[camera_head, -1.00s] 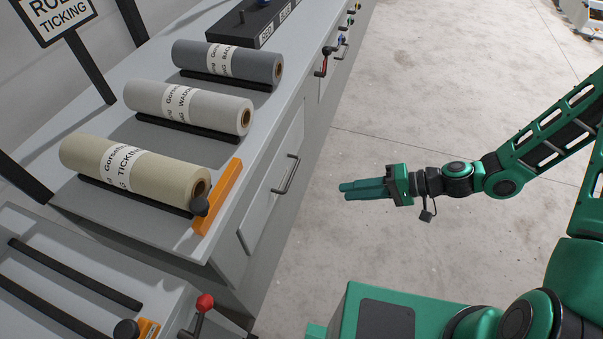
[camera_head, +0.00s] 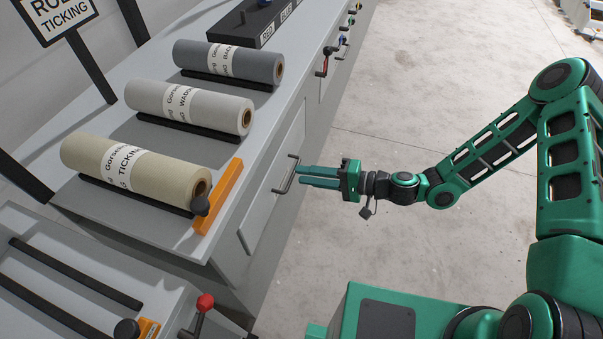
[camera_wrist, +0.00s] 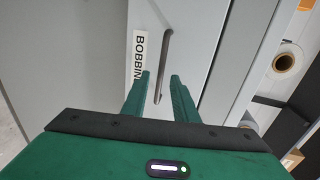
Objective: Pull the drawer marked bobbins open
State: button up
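The drawer marked bobbins (camera_head: 268,217) is a light grey front in the side of the long grey cabinet, and it looks shut. Its dark bar handle (camera_head: 287,175) stands out from the front. In the wrist view the label reading BOBBIN (camera_wrist: 139,58) is partly hidden by a finger, and the handle (camera_wrist: 164,62) runs beside it. My green gripper (camera_head: 302,177) is open, its fingertips close to the handle. In the wrist view the fingers (camera_wrist: 161,78) lie on either side of the handle's line; I cannot tell whether they touch it.
Rolls of ticking (camera_head: 135,172), wadding (camera_head: 188,105) and a grey fabric (camera_head: 228,63) lie on the cabinet top. An orange block (camera_head: 219,197) sits at its edge. A red-knobbed lever (camera_head: 205,303) stands at the lower left. The concrete floor (camera_head: 430,90) is clear to the right.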

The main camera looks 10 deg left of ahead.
jog(key=shift+x, duration=1.3)
jog(key=shift+c, duration=0.2)
grip_shut()
